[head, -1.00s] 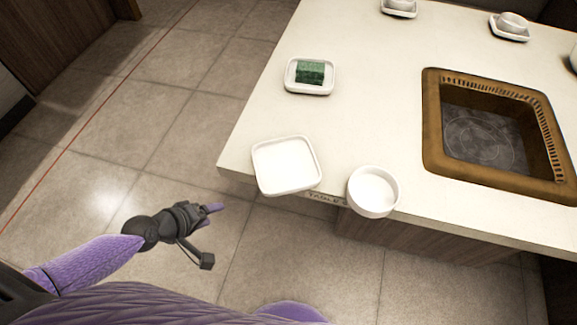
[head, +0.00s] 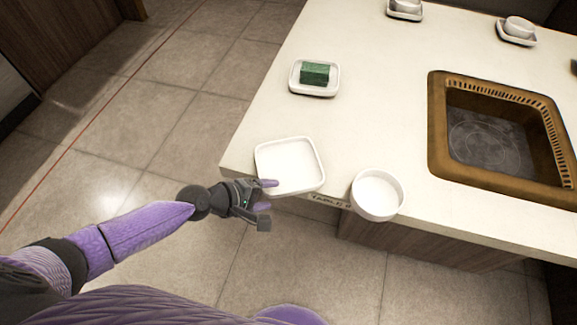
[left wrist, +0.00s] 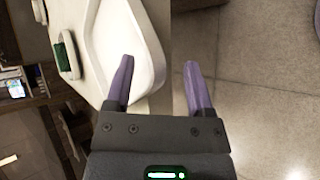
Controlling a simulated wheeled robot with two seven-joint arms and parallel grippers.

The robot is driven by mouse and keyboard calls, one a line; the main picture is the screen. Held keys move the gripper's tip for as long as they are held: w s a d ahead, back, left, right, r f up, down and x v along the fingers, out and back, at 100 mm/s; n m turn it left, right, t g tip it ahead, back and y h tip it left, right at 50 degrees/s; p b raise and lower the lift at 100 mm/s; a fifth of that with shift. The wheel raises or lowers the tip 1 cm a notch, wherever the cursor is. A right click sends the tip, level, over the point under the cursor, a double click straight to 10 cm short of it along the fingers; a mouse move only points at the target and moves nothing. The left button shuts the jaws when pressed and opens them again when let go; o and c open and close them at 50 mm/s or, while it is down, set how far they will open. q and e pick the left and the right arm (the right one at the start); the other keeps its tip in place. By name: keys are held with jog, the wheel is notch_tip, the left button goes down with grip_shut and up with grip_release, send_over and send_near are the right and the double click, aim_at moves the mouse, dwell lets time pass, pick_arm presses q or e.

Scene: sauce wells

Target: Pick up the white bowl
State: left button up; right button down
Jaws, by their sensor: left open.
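The white bowl (head: 377,194) is round and empty. It stands at the table's front edge, right of a square white plate (head: 290,165). My left gripper (head: 267,194) is open and empty at the near left corner of the square plate, to the left of the bowl and apart from it. In the left wrist view, my left gripper's purple fingers (left wrist: 159,85) are spread, one by the plate's rim (left wrist: 150,60) and the other over the floor. The bowl is not seen in that view. My right gripper is not in view.
A green block (head: 315,74) sits on a small white dish (head: 300,89) farther back on the white table (head: 370,110). A brown-framed grill (head: 437,130) is sunk into the table at right. More bowls on dishes stand at the back. Open floor lies left.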

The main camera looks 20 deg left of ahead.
pick_arm(q)
grip_shut()
jog(key=shift+s, duration=0.1)
dwell(1.2)
